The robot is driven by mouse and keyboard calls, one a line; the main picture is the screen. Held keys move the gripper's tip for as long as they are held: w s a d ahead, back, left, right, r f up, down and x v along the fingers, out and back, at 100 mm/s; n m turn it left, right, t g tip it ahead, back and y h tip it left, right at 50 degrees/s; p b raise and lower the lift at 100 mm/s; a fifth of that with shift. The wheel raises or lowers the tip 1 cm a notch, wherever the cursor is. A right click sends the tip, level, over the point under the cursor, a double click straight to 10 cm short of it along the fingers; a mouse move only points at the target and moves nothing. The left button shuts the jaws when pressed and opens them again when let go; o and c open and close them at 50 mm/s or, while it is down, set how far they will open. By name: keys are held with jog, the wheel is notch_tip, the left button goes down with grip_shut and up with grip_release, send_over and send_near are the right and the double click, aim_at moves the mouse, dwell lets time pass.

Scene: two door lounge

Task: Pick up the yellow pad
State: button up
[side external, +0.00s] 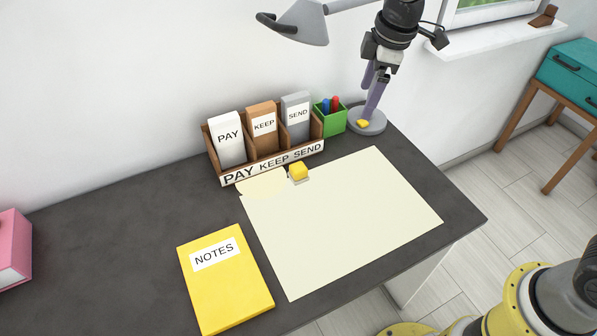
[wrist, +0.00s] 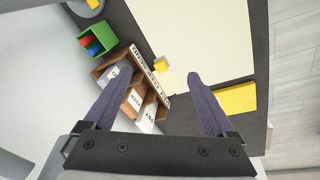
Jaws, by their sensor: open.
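The yellow pad (side external: 228,288), labelled NOTES, lies flat on the dark desk at the front left, beside the cream sheet. Part of it also shows at the right of the wrist view (wrist: 237,98), beyond the right finger. My gripper (side external: 371,102) is up at the back right of the desk, above and in front of the lamp base, well away from the pad. In the wrist view its two fingers (wrist: 156,77) are spread wide, with nothing held between them.
A wooden organizer (side external: 272,166) labelled PAY KEEP SEND stands at the back, beside a green pen cup (side external: 330,118) and the lamp (side external: 300,22). A small yellow block (side external: 298,171) sits by the cream sheet (side external: 340,225). A pink box (side external: 12,247) is far left.

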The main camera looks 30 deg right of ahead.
jog(key=w+a+f+n+g, duration=0.1)
jog(key=w+a+f+n, duration=0.4)
jog(key=f, duration=0.5)
jog(key=n+g, duration=0.1)
send_over(298, 167)
jog(key=shift+h, duration=0.3)
jog(key=f, duration=0.8)
jog(key=shift+s+d+f, duration=0.15)
jog(key=shift+d+f, duration=0.05)
jog(key=shift+f, duration=0.1)
jog(key=shift+w+f+n, duration=0.2)
jog(key=shift+f+n, duration=0.1)
jog(key=shift+f, duration=0.6)
jog(key=shift+a+f, duration=0.15)
jog(key=shift+f, duration=3.2)
grip_shut()
jog(key=shift+r, duration=0.15)
